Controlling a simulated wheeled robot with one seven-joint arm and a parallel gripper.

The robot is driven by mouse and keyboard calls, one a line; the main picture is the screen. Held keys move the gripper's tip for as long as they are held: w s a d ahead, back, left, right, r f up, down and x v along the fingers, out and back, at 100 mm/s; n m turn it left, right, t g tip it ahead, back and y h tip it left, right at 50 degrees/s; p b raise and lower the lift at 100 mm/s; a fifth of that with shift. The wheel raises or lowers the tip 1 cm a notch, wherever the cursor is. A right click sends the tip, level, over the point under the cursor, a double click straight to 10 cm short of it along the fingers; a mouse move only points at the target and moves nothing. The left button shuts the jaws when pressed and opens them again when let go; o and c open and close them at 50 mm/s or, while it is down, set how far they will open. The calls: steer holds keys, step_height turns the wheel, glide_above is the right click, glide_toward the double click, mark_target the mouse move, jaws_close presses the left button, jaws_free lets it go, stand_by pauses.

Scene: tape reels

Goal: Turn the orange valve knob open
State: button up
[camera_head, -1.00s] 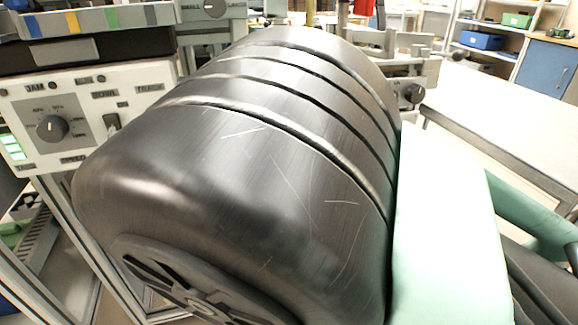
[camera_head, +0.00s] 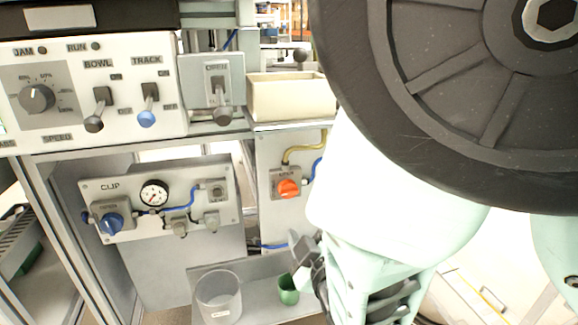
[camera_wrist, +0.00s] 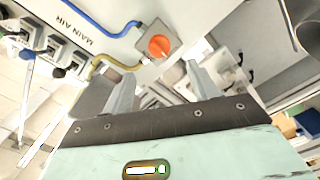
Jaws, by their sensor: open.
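The orange valve knob (camera_head: 288,188) sits on a small grey square box on the upright panel, below the cream bin in the head view. In the wrist view the knob (camera_wrist: 160,46) lies ahead of my gripper (camera_wrist: 160,74), near the line midway between its fingers. The fingers are spread apart with nothing between them. They look apart from the knob, with a gap left. In the head view my gripper (camera_head: 309,262) is partly hidden and shows below and to the right of the knob. A yellow hose and a blue hose run close by the knob's box.
A clear cup (camera_head: 219,296) and a green cup (camera_head: 288,289) stand on the shelf below. A cream bin (camera_head: 290,97) is above. Switches (camera_head: 147,105) line the upper panel.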

mark_target(290, 194)
steer(key=b+x, duration=0.1)
steer(key=x, duration=0.8)
steer(key=shift+w, duration=0.25)
steer(key=c, duration=1)
